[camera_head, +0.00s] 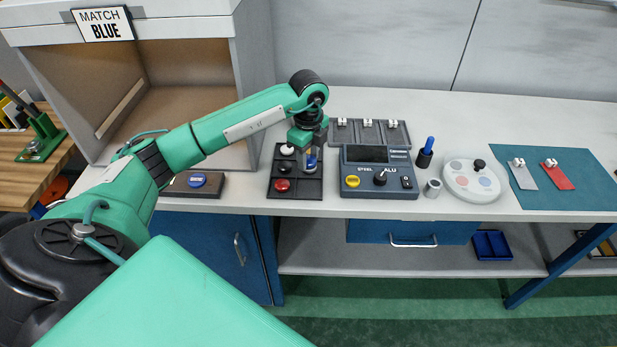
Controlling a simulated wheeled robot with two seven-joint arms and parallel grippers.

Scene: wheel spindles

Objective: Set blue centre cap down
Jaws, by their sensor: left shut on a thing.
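My left gripper (311,154) points down over the black compartment tray (309,189). It is shut on the blue centre cap (311,161), of which only a small part shows between the fingers. The cap is over the right side of the tray, around its middle row; I cannot tell whether it touches the tray floor. In the tray's left column are a white cap (287,149), a black cap (285,167) and a red cap (282,186). The front right compartment looks empty. My right gripper is not in view.
A sign reading MATCH BLUE (103,24) hangs on the open booth. A dark box with a blue button (197,180) stands left of the tray. A grey tester (379,183) stands close on the right, with a grey tray (368,123) behind. A blue-handled tool (426,152) stands farther right.

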